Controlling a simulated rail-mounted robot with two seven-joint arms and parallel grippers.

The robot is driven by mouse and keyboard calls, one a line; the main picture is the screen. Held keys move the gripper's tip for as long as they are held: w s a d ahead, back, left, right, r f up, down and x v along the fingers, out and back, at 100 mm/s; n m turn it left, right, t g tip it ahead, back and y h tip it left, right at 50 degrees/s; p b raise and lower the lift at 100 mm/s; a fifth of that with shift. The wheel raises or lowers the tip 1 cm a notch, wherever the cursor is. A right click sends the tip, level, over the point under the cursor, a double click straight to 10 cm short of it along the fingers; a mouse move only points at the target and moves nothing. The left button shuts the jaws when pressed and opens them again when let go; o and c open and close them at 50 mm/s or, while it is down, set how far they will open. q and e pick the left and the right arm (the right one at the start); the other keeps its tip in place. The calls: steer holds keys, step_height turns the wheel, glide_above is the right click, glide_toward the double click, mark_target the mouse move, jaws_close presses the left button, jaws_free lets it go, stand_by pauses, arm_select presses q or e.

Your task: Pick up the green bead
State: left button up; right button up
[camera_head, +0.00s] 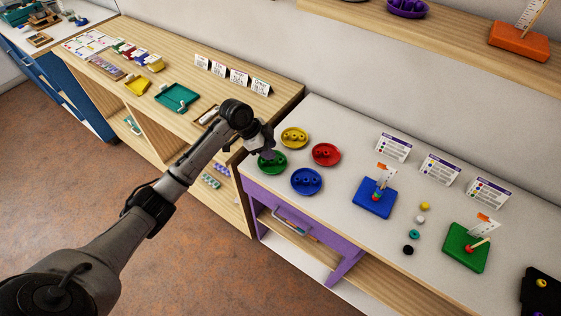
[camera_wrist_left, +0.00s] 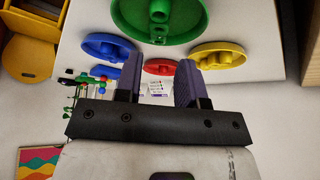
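The green dish (camera_head: 272,168) holds small green beads and sits at the near left end of the white-topped table, partly hidden by my left gripper (camera_head: 267,152). In the left wrist view the green dish (camera_wrist_left: 125,18) is at the top, cut by the frame edge, with green beads (camera_wrist_left: 158,14) in it. My left gripper (camera_wrist_left: 158,80) is open there, its two purple-grey fingers apart with nothing between them. It is over or beside the green dish; the exact height is hard to tell. My right gripper is not in view.
Yellow (camera_head: 294,137), red (camera_head: 326,154) and blue (camera_head: 306,181) dishes with beads stand close around. A blue board (camera_head: 368,202) and a green board (camera_head: 458,254) with pegs stand further right, with loose beads between them. Cards (camera_head: 440,168) stand behind.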

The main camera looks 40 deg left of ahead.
mark_target(278, 159)
arm_select(q)
steer(key=shift+b+x, duration=0.65)
steer(key=shift+x, duration=2)
steer(key=shift+f, duration=0.15)
steer(key=c, duration=0.7)
steer(key=shift+o, duration=0.2)
